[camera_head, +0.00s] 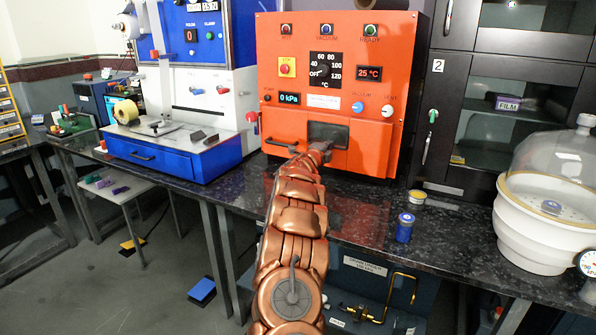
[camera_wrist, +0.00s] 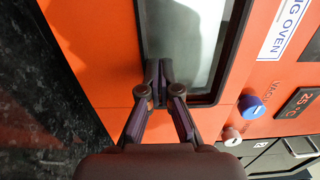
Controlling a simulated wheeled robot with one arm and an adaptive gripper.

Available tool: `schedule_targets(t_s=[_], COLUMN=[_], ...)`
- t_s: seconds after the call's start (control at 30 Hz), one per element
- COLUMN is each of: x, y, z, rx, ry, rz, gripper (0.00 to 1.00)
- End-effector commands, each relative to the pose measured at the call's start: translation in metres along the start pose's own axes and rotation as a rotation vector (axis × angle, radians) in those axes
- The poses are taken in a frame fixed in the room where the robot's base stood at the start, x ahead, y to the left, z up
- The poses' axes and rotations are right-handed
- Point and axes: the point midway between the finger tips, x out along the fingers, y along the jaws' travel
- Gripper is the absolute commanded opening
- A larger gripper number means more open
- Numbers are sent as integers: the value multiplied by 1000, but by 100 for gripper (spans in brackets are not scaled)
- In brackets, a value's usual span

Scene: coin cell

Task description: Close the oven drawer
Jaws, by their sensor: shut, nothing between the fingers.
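The orange vacuum oven (camera_head: 376,113) stands on the dark counter. Its drawer front (camera_head: 288,122) is the lower orange panel with a dark-framed window (camera_head: 328,133) and a handle at its left. I cannot tell whether the panel is flush or stands out slightly; no wide gap shows. My gripper (camera_head: 326,148) is at the lower part of the window, and my arm hides part of the panel below. In the wrist view my gripper (camera_wrist: 160,72) is shut and empty, its fingertips over the window (camera_wrist: 187,40). Whether they touch it is not clear.
A blue and white machine (camera_head: 190,110) stands left of the oven. A blue jar (camera_head: 404,228) and a small tin (camera_head: 417,198) sit on the counter (camera_head: 365,221) at right. A white desiccator with a clear dome (camera_head: 545,215) stands far right, before dark cabinets.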

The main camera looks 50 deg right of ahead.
Motion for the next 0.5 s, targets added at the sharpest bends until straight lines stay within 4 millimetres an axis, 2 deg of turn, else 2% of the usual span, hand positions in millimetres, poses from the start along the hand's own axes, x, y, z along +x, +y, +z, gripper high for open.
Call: schedule_targets(t_s=[0.5], x=[6], y=[-4], z=[-2], rx=[-1], ry=[1], rz=[-6], gripper=[0])
